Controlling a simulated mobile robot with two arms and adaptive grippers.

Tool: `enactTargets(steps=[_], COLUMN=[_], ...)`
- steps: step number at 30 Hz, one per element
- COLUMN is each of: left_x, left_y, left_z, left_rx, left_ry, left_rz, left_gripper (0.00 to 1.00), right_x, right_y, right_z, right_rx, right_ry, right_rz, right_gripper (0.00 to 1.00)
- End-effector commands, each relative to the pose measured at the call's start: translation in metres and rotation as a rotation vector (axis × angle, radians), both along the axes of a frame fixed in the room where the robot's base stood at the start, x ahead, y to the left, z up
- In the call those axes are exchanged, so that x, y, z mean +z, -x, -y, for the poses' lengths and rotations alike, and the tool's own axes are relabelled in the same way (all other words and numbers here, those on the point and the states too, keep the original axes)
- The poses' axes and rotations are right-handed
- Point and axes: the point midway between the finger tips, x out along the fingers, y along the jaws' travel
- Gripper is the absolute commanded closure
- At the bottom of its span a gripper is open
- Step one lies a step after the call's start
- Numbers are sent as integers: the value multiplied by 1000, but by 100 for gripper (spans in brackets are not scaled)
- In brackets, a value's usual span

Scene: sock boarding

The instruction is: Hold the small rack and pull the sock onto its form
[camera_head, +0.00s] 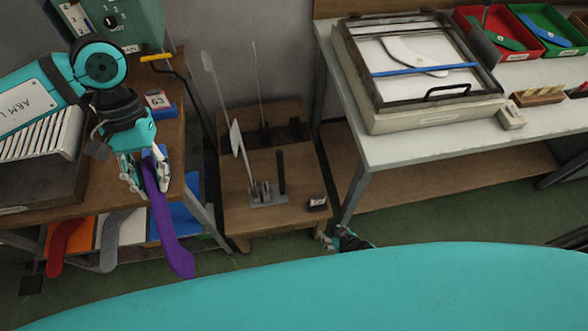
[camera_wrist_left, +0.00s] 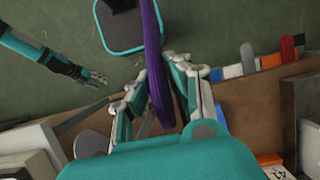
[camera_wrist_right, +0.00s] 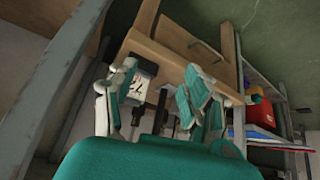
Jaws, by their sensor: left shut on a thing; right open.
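A long purple sock (camera_head: 166,225) hangs from my left gripper (camera_head: 146,172), which is shut on its upper end beside the left bench. In the left wrist view the sock (camera_wrist_left: 152,40) runs between the fingers (camera_wrist_left: 160,85). The small rack (camera_head: 268,200), a grey base with short uprights and a dark post, stands on a low wooden stand. Thin pale forms (camera_head: 237,138) rise at the stand; their exact mounting is unclear. My right gripper (camera_head: 345,240) is low at the stand's front right corner, partly hidden. In the right wrist view it (camera_wrist_right: 158,85) is open, with dark posts beyond.
A small labelled block (camera_head: 316,203) sits on the stand's right corner. A white table (camera_head: 385,150) at right holds a framed press (camera_head: 420,110) and trays. Green floor lies in front.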

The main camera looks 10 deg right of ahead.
Motion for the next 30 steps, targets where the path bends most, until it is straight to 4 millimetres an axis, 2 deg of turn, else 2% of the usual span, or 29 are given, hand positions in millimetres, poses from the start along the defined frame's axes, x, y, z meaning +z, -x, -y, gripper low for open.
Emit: enactTargets(steps=[1,6,9,12,15,18,21,30], left_x=[0,0,0,0,0,0,0,0], left_y=[0,0,0,0,0,0,0,0], left_z=[0,0,0,0,0,0,0,0], left_rx=[0,0,0,0,0,0,0,0], left_ry=[0,0,0,0,0,0,0,0], left_rz=[0,0,0,0,0,0,0,0], left_gripper=[100,100,100,100,100,100,100,100], right_x=[17,79,114,143,162,174,176,163], right_y=[-26,-97,-126,-145,-156,-162,-166,-190], right_z=[-8,-41,-61,-77,-88,-95,-99,-112], right_rx=[19,82,121,153,176,189,193,193], right_ry=[-17,-93,-137,-176,-202,-218,-223,-222], right_rz=[57,230,313,376,416,439,446,446], right_gripper=[50,50,50,50,50,50,50,50])
